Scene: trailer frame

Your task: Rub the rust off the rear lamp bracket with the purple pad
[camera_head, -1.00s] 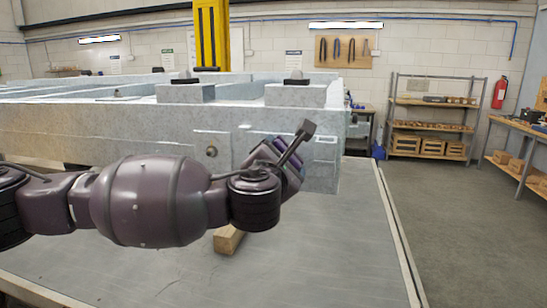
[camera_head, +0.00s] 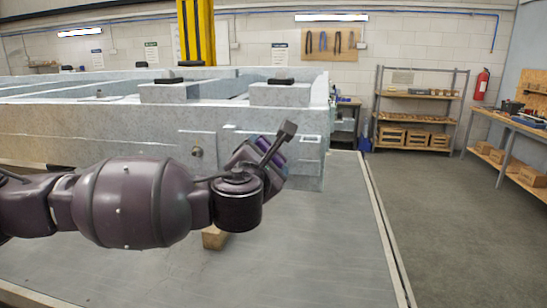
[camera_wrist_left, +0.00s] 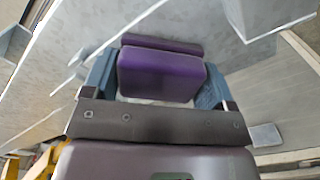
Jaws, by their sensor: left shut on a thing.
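The purple pad (camera_wrist_left: 160,74) sits between the two blue-grey fingers of my left gripper (camera_wrist_left: 157,80), which is shut on it. In the head view the pad (camera_head: 269,150) shows as a small purple patch on my left gripper (camera_head: 262,155), in front of the right end of the pale grey trailer frame (camera_head: 90,124). I cannot tell whether the pad touches the frame. The rear lamp bracket cannot be made out clearly, and no rust is plain to see; the gripper covers part of that end. My right gripper is not in view.
A wooden block (camera_head: 214,239) lies below my left arm on the grey floor plate (camera_head: 310,250). A yellow post (camera_head: 195,32) stands behind the frame. Shelving (camera_head: 415,108), a fire extinguisher (camera_head: 481,85) and a workbench (camera_head: 520,125) are at the right. The floor right of the frame is clear.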

